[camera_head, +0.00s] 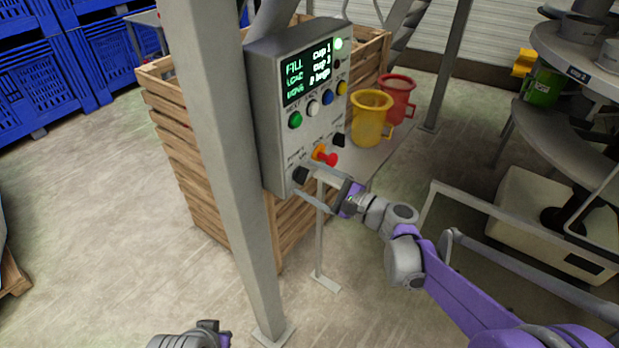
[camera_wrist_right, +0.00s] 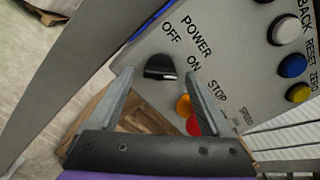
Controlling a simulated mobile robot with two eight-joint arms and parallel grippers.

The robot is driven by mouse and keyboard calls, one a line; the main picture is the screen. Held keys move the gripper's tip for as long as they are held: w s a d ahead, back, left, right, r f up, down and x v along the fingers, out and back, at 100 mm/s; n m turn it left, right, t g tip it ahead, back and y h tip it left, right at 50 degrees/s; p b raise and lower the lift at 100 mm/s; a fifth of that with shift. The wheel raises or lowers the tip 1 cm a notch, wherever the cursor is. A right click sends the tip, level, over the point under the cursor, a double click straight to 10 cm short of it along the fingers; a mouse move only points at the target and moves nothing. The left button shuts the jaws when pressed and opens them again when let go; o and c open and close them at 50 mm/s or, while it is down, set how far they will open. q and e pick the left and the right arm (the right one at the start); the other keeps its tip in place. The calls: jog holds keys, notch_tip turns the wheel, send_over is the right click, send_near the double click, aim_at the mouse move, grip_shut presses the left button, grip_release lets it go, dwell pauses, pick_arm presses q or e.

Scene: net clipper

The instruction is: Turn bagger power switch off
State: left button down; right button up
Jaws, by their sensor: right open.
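The control box (camera_head: 262,120) is a grey panel on a stand, with a lit display (camera_head: 307,72). Its black power switch (camera_head: 300,175) is a knob at the lower left of the panel face. In the right wrist view the knob (camera_wrist_right: 160,66) sits below the word POWER, with OFF to its left and ON to its right. I cannot tell its setting. My right gripper (camera_head: 304,184) is open, its fingers pointing at the panel. In the wrist view its fingertips (camera_wrist_right: 159,76) lie on either side of the knob; contact is unclear. My left gripper (camera_head: 200,338) is partly cut off at the bottom.
A red stop button (camera_head: 326,156) on a yellow base sits right of the switch, partly behind a finger in the wrist view. A grey post (camera_head: 225,170) stands left of the box. A wooden crate (camera_head: 190,170) is behind; yellow (camera_head: 371,117) and red cups stand right.

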jog(key=shift+w+a, duration=0.15)
jog(key=shift+a, duration=0.1)
grip_shut()
dwell(0.3)
